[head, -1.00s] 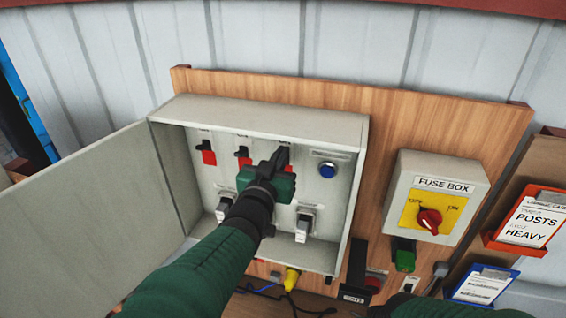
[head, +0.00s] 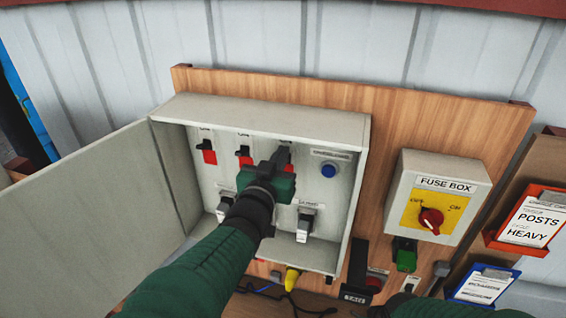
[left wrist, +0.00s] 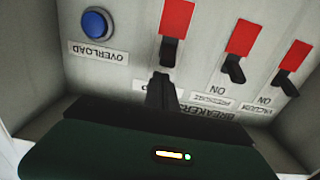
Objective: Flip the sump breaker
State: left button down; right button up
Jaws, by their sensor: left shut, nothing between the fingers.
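The open grey breaker cabinet (head: 270,113) holds a row of three black switches with red patches. The left switch (head: 205,146) and the middle switch (head: 244,151) show in the head view. My left gripper (head: 282,158) is shut and empty in front of the right-hand switch, mostly hiding it. In the left wrist view, seen upside down, that switch (left wrist: 169,50) is just beyond my shut fingertips (left wrist: 162,84). Whether they touch it is unclear. The other two switches there have ON labels. The label by my fingertips is mostly covered, so I cannot read a sump name.
A blue OVERLOAD button (head: 328,170) sits right of the switches. Two pale-handled levers stand lower in the cabinet. The cabinet door (head: 90,215) hangs open at left. A fuse box (head: 437,200) with a red knob is to the right. My right sleeve shows at the bottom right.

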pick_arm(q)
jog(key=f+v, duration=0.1)
jog(key=v, duration=0.8)
jog(key=shift+a+f, duration=0.25)
jog(key=shift+f, duration=0.15)
dwell(1.4)
